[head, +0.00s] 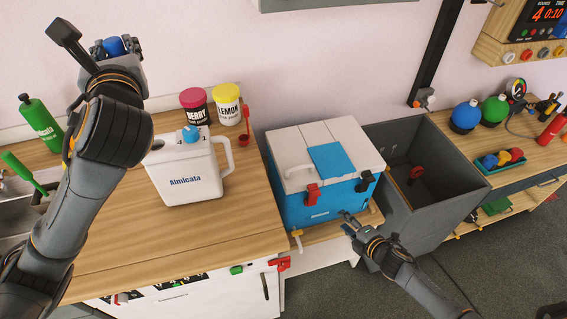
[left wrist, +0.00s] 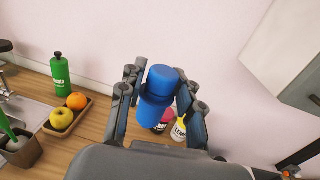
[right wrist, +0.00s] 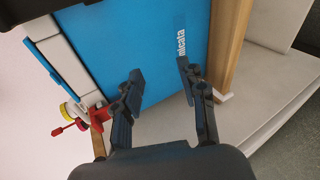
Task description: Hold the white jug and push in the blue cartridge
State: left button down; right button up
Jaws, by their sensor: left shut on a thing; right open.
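The white jug (head: 186,180) stands upright on the wooden counter, handle to the right, with a small blue part (head: 190,133) on its top. My left gripper (head: 113,48) is raised high above the counter, up and left of the jug and apart from it. It is shut on the blue cartridge (left wrist: 155,97), which shows between its fingers in the left wrist view; in the head view the hand hides most of it. My right gripper (right wrist: 160,74) is open and empty near the front of the blue cooler, right of the jug, and not touching the jug.
The blue and white cooler (head: 322,202) stands right of the counter, beside a grey bin (head: 432,205). A BERRY tub (head: 195,105) and a LEMON tub (head: 227,104) stand behind the jug. A green bottle (head: 40,122) is at the left. The counter before the jug is clear.

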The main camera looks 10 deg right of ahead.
jog(key=w+a+r+n+g+y, duration=0.1)
jog(key=a+r+n+y, duration=0.5)
jog(key=r+n, duration=0.6)
jog(key=w+a+r+n+g+y, duration=0.1)
jog(key=w+a+r+n+y, duration=0.15)
jog(key=a+r+n, duration=0.85)
jog(key=s+a+r+n+g+y, duration=0.1)
jog(key=s+a+r+n+y, duration=0.25)
jog(key=r, duration=0.55)
jog(key=x, duration=1.1)
jog(key=shift+w+a+f, duration=0.2)
jog(key=shift+w+f, duration=0.05)
jog(key=shift+w, duration=0.1)
jog(key=shift+m, duration=0.25)
grip_shut()
